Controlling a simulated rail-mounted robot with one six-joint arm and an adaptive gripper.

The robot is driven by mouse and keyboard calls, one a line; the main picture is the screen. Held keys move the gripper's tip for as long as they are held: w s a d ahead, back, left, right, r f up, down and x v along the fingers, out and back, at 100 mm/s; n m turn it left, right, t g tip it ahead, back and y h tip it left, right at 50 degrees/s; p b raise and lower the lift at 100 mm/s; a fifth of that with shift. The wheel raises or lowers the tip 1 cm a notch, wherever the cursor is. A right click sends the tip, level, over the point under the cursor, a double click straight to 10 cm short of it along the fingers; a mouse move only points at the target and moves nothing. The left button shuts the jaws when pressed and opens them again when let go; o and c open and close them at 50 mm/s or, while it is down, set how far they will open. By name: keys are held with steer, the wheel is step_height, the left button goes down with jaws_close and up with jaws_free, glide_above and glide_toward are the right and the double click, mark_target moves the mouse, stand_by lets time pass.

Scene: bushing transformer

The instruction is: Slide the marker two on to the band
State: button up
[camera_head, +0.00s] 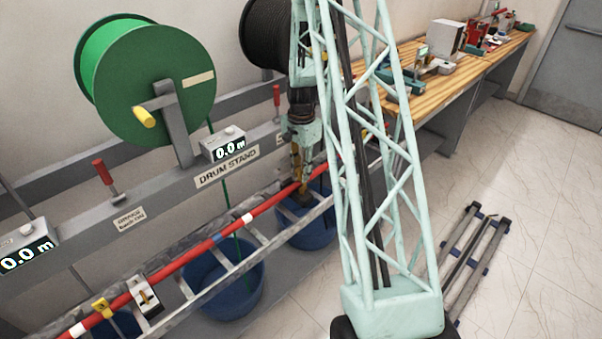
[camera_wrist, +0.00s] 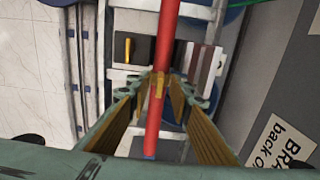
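A red rod (camera_head: 180,262) runs lengthwise along a metal ladder-like rack and shows also in the wrist view (camera_wrist: 167,30). It carries a white band (camera_head: 248,218) and a blue band (camera_head: 216,239). A yellow marker (camera_head: 101,306) sits on its near end, close to another white band (camera_head: 77,330). My gripper (camera_head: 300,178) is down at the rod's far part. In the wrist view its fingers (camera_wrist: 159,82) straddle the rod, with a second yellow marker (camera_wrist: 158,86) between the tips. I cannot tell whether the fingers press on that marker.
A white-and-black clamp block (camera_head: 146,296) sits on the near rack. A green drum (camera_head: 150,85) and a black cable drum stand behind. Blue buckets (camera_head: 222,285) are under the rack. A wooden bench (camera_head: 450,85) is at the back right.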

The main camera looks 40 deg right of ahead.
steer(key=shift+r, duration=0.15)
step_height(320, 180, up, 12)
stand_by(1.2)
